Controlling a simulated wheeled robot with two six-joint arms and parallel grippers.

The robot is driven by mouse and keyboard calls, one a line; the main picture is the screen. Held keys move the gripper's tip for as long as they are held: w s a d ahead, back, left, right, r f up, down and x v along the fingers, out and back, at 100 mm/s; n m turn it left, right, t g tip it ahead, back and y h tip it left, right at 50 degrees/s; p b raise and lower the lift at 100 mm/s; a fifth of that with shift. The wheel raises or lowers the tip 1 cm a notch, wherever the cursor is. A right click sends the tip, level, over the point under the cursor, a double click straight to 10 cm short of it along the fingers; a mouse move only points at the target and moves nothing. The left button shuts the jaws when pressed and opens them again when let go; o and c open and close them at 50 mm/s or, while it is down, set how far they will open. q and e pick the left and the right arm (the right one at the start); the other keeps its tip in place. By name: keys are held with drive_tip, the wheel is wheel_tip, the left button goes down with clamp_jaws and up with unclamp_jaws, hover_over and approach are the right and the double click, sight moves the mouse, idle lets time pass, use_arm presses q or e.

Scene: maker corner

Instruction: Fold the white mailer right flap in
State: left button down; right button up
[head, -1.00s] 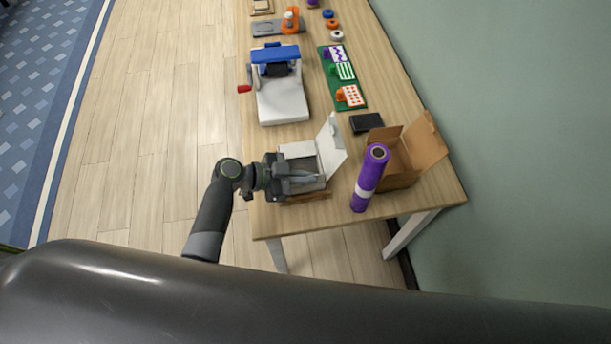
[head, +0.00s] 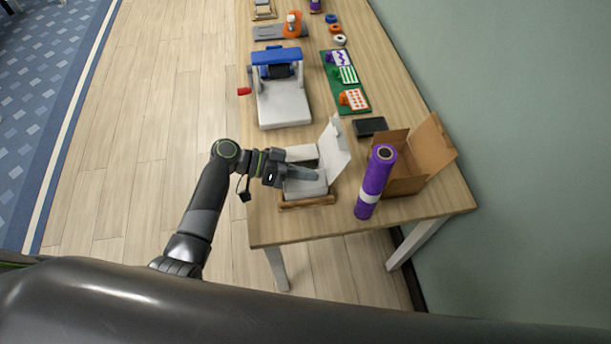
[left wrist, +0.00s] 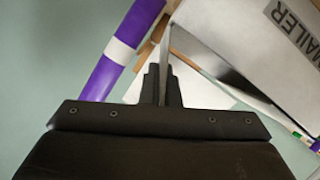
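The white mailer (head: 306,186) is a small box at the front of the table, its lid (head: 334,150) standing up and tilted on its right side. It also shows in the left wrist view with dark "MAILER" lettering (left wrist: 290,32). My left gripper (head: 314,176) reaches in from the left, over the mailer. In the left wrist view its fingers (left wrist: 162,72) are close together, with a thin grey-white strip edge-on beyond them. I cannot tell whether the fingers touch the mailer. The gripper partly hides the mailer's flaps. My right gripper is not in view.
A wooden frame (head: 308,203) lies under the mailer. A purple roll (head: 372,186) stands to its right, before an open cardboard box (head: 403,184). A black block (head: 369,126) and a white-and-blue press (head: 283,103) lie behind. Floor is clear at left.

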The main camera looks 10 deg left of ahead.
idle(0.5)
use_arm(q)
drive_tip(key=c, duration=1.7)
unclamp_jaws()
drive_tip(key=shift+a, duration=0.1)
drive_tip(key=shift+a, duration=0.3)
drive_tip(key=shift+w+b+v, duration=0.2)
drive_tip(key=shift+b+v, duration=2.05)
drive_tip(key=shift+v, duration=6.1)
